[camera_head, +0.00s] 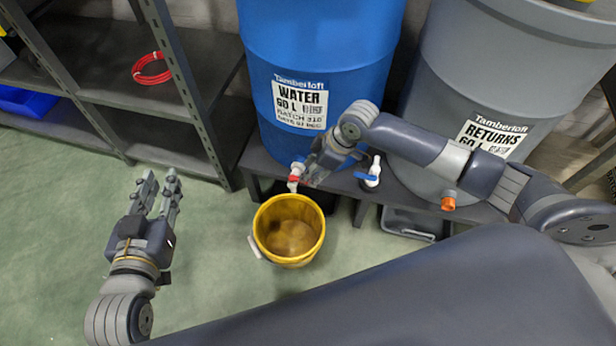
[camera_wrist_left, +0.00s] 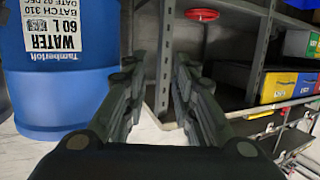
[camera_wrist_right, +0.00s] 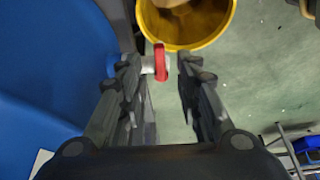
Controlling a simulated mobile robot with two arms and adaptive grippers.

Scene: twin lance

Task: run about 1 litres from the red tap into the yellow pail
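The red tap (camera_head: 295,176) is a white spout with a red handle, low on the blue water barrel (camera_head: 320,60). The yellow pail (camera_head: 262,242) stands upright on the floor below and in front of it, its handle hanging at the left. Its inside looks brownish; I cannot tell if it holds water. My right gripper (camera_head: 310,174) is at the tap. In the right wrist view the red handle (camera_wrist_right: 161,62) lies between its open fingertips, nearer the left finger; contact is unclear. My left gripper (camera_head: 160,178) is open and empty, left of the pail above the floor.
A tap with a blue handle (camera_head: 366,177) is right of the red one. The grey returns barrel (camera_head: 500,70) has an orange tap (camera_head: 448,202). A grey tray (camera_head: 410,226) sits below. A metal shelf (camera_head: 140,95) stands at left; the green floor is clear there.

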